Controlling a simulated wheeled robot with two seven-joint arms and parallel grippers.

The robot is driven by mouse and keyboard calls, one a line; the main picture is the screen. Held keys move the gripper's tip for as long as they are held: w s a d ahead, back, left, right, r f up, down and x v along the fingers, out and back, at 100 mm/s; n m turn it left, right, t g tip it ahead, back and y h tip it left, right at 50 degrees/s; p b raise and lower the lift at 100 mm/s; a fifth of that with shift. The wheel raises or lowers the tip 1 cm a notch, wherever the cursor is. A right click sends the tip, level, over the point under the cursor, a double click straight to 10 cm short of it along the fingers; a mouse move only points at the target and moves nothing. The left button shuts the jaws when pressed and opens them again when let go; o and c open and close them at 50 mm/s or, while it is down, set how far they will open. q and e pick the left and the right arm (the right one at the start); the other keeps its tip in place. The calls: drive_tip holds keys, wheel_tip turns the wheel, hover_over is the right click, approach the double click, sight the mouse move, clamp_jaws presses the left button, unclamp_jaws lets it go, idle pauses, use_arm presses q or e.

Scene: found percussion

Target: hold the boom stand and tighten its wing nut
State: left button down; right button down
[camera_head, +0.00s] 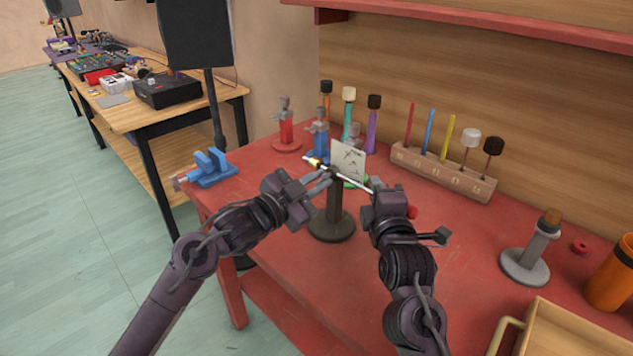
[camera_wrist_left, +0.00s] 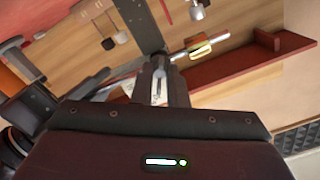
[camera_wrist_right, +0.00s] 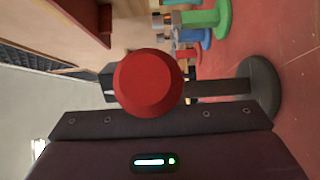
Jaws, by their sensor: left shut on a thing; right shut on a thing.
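The boom stand has a round dark base (camera_head: 331,230), an upright dark post (camera_head: 334,205) and a tilted silver boom rod (camera_head: 352,182) with a brass tip (camera_head: 314,162). A red knob (camera_head: 411,212) at the rod's other end looms large in the right wrist view (camera_wrist_right: 148,82). My left gripper (camera_head: 328,181) is shut on the stand near the post's top; its fingers (camera_wrist_left: 160,82) show beside the post. My right gripper (camera_head: 371,184) is shut at the joint from the right, apparently on the wing nut. The knob hides its fingertips, and the nut is not clearly visible.
A white card (camera_head: 348,160) and several coloured stands are close behind the boom stand. A wooden rack (camera_head: 442,172) of mallets is behind right. A blue vise (camera_head: 211,168) is at the left edge. A grey stand (camera_head: 526,265) and wooden box (camera_head: 575,330) are right.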

use_arm(q)
drive_tip(key=m, duration=1)
idle(1.3)
drive_tip(key=c, duration=1.6)
unclamp_jaws()
drive_tip(key=v, duration=1.2)
